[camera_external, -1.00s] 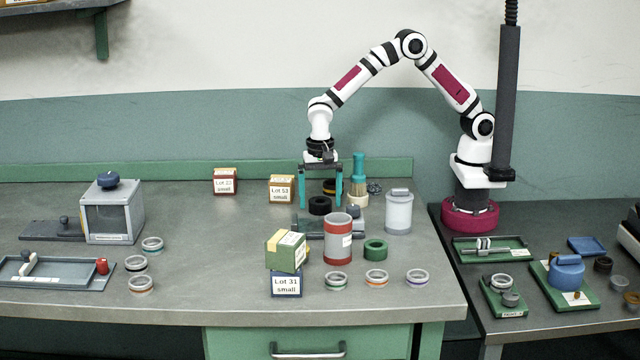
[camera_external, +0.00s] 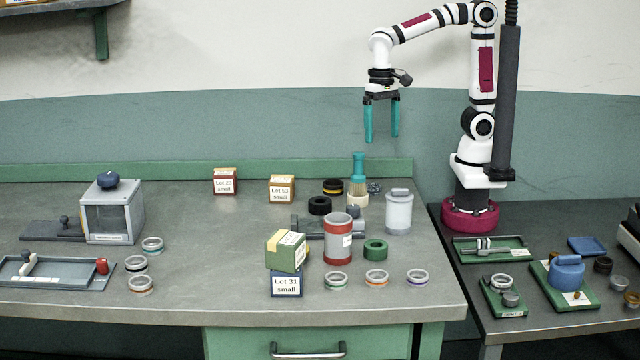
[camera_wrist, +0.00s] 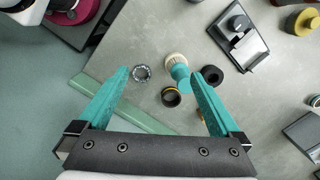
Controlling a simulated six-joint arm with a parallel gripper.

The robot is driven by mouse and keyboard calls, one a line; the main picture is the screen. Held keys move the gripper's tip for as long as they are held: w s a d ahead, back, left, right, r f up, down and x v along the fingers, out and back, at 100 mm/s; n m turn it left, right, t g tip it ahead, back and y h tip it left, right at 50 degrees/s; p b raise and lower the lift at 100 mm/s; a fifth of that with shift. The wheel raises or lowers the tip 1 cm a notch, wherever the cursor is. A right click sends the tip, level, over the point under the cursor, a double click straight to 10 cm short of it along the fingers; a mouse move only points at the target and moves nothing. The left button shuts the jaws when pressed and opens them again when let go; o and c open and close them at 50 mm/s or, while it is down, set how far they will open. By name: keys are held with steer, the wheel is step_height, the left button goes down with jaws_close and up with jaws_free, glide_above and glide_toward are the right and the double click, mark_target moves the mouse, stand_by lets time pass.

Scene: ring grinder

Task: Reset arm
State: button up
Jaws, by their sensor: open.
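My gripper (camera_external: 382,140) is raised well above the back right of the main bench, its two teal fingers pointing down. The fingers are apart with nothing between them. In the wrist view my gripper (camera_wrist: 160,92) also shows open, with the bench far below. The brush also shows in the wrist view (camera_wrist: 179,72).
A grey lidded canister (camera_external: 398,212) and a red-and-grey jar (camera_external: 338,240) stand on the bench's right part. Boxes (camera_external: 225,181), several small rings and a grey box with a blue knob (camera_external: 112,210) stand farther left. A green ledge (camera_external: 100,172) runs along the back. The air around my gripper is clear.

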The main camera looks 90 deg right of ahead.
steer(key=s+f+n, duration=0.2)
steer(key=s, duration=0.5)
steer(key=s+d+f+n, duration=0.1)
steer(key=s+n, duration=0.2)
steer(key=s, duration=0.4)
steer(key=shift+s+f+y, duration=0.15)
steer(key=shift+f+y, duration=0.25)
